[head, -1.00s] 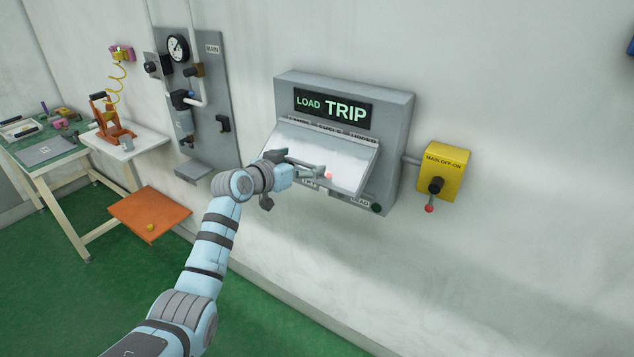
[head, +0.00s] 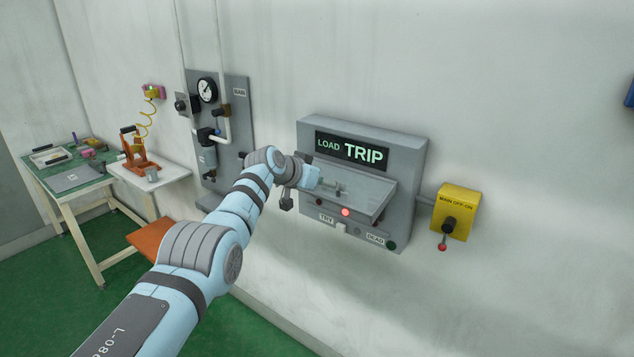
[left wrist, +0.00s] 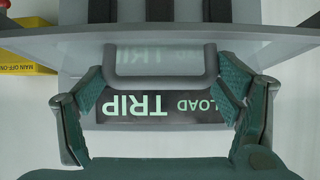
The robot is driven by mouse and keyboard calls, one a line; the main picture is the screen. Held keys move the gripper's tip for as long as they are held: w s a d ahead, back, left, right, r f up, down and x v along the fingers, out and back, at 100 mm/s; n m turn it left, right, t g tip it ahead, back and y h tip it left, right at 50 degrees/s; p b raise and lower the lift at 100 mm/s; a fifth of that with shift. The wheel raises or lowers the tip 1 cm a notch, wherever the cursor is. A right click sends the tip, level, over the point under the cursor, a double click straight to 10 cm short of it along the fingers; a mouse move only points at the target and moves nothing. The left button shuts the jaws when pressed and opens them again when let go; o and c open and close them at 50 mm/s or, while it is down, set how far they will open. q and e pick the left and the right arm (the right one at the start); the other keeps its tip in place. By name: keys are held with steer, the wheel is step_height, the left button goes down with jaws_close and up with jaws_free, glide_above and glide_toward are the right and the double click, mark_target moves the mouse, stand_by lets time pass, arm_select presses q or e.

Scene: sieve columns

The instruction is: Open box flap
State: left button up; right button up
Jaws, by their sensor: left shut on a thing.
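The grey wall box (head: 415,150) shows a lit "LOAD TRIP" display (head: 350,150). Its flap (head: 372,207) stands out from the front below the display, hinged up from the lower face. My left gripper (head: 328,187) is at the flap's front. In the left wrist view, upside down, its two fingers (left wrist: 163,88) close on both sides of the U-shaped flap handle (left wrist: 160,82). The flap (left wrist: 45,47) runs across the top there, nearly edge-on. Below the flap, a red lamp (head: 346,212) and "TRY" and "DEAD" labels show. My right gripper is not in view.
A yellow main off-on switch box (head: 462,205) with a lever is right of the grey box. A gauge panel (head: 237,120) is on the wall to the left. A workbench (head: 75,180) and an orange shelf (head: 150,238) stand farther left.

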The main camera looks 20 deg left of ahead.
arm_select(q)
steer(key=shift+d+r, duration=0.1)
steer(key=shift+r, duration=0.1)
steer(key=o, duration=1.3)
steer(key=shift+w, duration=0.1)
steer(key=shift+o, duration=0.4)
steer(key=shift+w+d+f, duration=0.1)
steer(key=shift+w+f, duration=0.1)
steer(key=shift+f, duration=0.05)
steer(key=shift+v, duration=0.8)
steer(key=v, duration=1)
steer(key=shift+s, duration=0.2)
steer(key=shift+w+r, duration=0.1)
